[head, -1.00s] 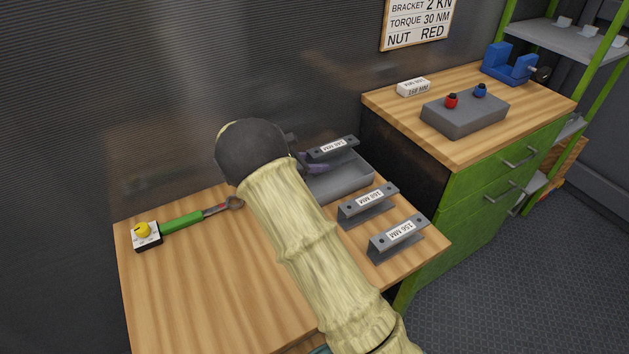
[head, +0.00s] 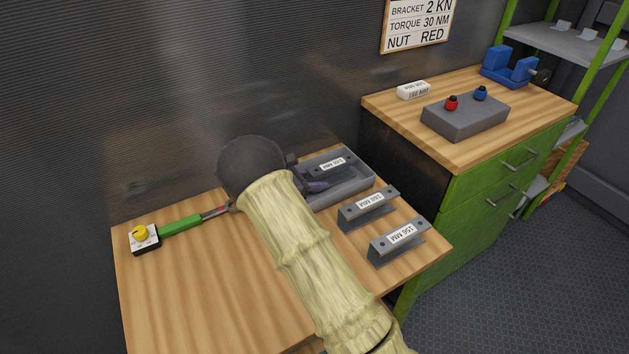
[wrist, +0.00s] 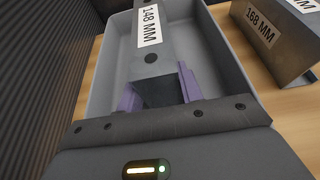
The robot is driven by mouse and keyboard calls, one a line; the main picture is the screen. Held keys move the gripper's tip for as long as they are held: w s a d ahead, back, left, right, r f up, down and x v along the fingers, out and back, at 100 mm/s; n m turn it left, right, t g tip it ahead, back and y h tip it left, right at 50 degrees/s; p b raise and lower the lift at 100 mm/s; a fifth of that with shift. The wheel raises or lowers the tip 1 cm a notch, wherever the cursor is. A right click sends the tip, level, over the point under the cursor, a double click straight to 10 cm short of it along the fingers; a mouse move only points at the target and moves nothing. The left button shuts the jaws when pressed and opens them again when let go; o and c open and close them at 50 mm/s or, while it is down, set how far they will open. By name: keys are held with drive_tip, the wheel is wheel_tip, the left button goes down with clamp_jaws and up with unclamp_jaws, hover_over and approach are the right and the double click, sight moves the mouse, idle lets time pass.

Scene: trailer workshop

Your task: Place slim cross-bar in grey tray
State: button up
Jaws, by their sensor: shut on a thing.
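The held cross-bar (head: 338,167) is a grey metal channel with a white label, which reads 148 MM in the wrist view (wrist: 151,58). My gripper (head: 315,185) is shut on its near end, with purple fingers on both sides (wrist: 158,90). The bar is inside the outline of the grey tray (head: 352,188), low between its walls. The tray walls also show in the wrist view (wrist: 103,72). I cannot tell whether the bar touches the tray floor. My arm hides the tray's left part in the head view.
Two similar labelled brackets, a middle one (head: 368,208) and a nearer one reading 156 MM (head: 399,243), stand right of the tray. A green-handled tool (head: 181,226) and a yellow-knobbed block (head: 143,238) lie at the left. The bench's front left is clear. A green cabinet (head: 480,190) stands at the right.

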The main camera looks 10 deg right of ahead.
drive_tip(key=shift+f, duration=0.1)
drive_tip(key=o, duration=1)
drive_tip(key=shift+o, duration=0.2)
drive_tip(key=shift+a, duration=0.15)
drive_tip(key=p+v, duration=0.1)
drive_tip(key=v, duration=1)
drive_tip(key=shift+s+a+r+p, duration=0.2)
drive_tip(key=shift+a+r+p, duration=0.1)
